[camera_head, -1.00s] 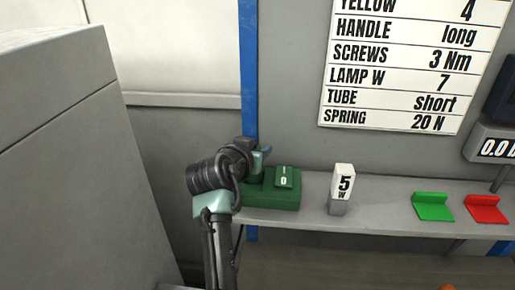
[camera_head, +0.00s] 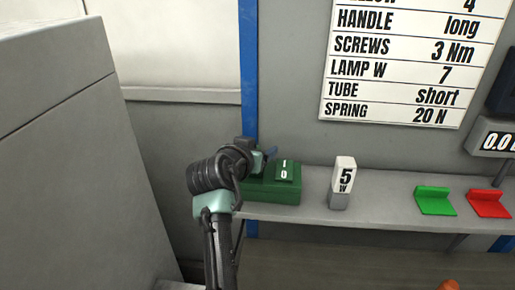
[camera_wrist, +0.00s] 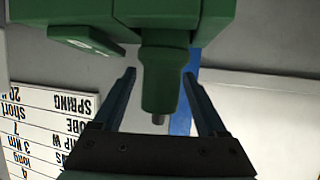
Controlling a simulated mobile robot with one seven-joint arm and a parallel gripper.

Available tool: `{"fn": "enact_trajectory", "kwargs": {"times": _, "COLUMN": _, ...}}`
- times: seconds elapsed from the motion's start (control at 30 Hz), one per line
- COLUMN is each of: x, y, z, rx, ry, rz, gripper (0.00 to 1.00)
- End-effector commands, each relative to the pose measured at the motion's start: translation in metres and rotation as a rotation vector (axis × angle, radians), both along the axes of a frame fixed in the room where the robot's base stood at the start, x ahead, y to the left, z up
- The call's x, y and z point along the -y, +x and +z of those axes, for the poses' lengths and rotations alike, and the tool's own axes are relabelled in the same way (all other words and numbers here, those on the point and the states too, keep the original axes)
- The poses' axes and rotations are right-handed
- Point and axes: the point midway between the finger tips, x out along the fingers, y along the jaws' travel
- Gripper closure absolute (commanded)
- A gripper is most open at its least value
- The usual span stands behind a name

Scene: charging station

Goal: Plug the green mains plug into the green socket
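The green socket box (camera_head: 272,196) with an I/O rocker switch stands on the grey shelf, close to the blue post. In the wrist view, the socket box (camera_wrist: 215,12) fills the top. The green plug (camera_wrist: 163,78) juts from it towards my gripper (camera_wrist: 165,105), its narrow grey end nearest me. It appears to meet the box; how deeply it sits cannot be told. My gripper is open, one finger on each side of the plug with gaps showing. In the head view my gripper (camera_head: 268,156) is at the box's left part, and my wrist hides the plug.
On the shelf (camera_head: 385,208) to the right are a white 5 W block (camera_head: 344,178), a green bracket (camera_head: 434,202) and a red bracket (camera_head: 488,204). A label chart (camera_head: 395,75) hangs above. A large grey cabinet (camera_head: 60,120) stands left of my arm.

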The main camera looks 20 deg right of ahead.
Motion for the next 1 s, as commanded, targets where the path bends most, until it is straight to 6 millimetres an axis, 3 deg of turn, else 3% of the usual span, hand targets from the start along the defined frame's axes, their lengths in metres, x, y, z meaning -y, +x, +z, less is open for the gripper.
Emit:
{"fn": "enact_trajectory", "kwargs": {"times": 0.37, "x": -0.006, "y": -0.007, "z": 0.002, "rx": 0.001, "ry": -0.001, "rz": 0.001, "gripper": 0.25}}
{"fn": "enact_trajectory", "kwargs": {"times": 1.0, "x": -0.061, "y": -0.087, "z": 0.043, "rx": 0.003, "ry": 0.000, "rz": 0.001, "gripper": 0.25}}
